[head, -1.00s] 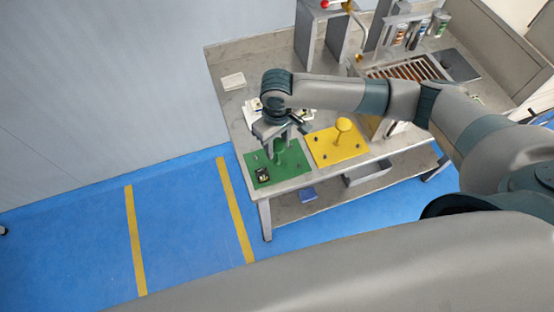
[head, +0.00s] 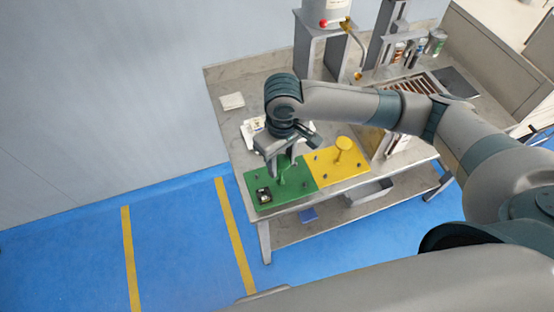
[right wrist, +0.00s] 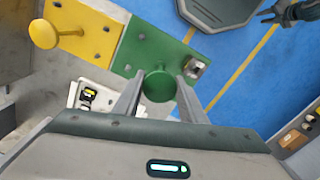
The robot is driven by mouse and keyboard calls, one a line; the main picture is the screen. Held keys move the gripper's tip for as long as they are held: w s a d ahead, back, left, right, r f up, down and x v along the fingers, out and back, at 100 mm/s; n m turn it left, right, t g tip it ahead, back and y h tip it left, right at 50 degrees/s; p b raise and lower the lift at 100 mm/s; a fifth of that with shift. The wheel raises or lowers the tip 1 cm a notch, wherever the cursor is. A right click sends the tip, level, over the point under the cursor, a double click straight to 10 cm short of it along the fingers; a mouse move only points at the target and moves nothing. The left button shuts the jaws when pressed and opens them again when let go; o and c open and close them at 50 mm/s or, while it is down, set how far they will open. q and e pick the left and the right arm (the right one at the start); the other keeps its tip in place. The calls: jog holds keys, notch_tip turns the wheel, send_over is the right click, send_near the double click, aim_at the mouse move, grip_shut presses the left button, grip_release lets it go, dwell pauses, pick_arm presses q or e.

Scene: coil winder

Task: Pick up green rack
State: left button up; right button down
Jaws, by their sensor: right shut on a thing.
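The green rack (head: 262,180) is a flat green plate with an upright green handle and small pegs, at the front left corner of the table. A small black and metal part (head: 264,195) sits on it. My right gripper (head: 282,170) is over the rack and shut on its handle. In the right wrist view, the handle's round green knob (right wrist: 158,85) sits between the two fingers (right wrist: 158,98). I cannot clearly tell whether the plate is clear of the tabletop. A dark gripper, seemingly my left (right wrist: 288,12), shows at the top right of the right wrist view; its jaws are unclear.
A yellow rack (head: 325,170) with a yellow knob lies close on the right of the green one. A white tray (head: 251,127) is partly hidden behind my right gripper. A grey machine stand (head: 310,45) is at the back. The blue floor (head: 180,230) left of the table is clear.

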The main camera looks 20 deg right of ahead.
jog(key=s+d+r+b, duration=0.1)
jog(key=s+r, duration=0.4)
jog(key=s, duration=0.3)
jog(key=shift+s, duration=0.25)
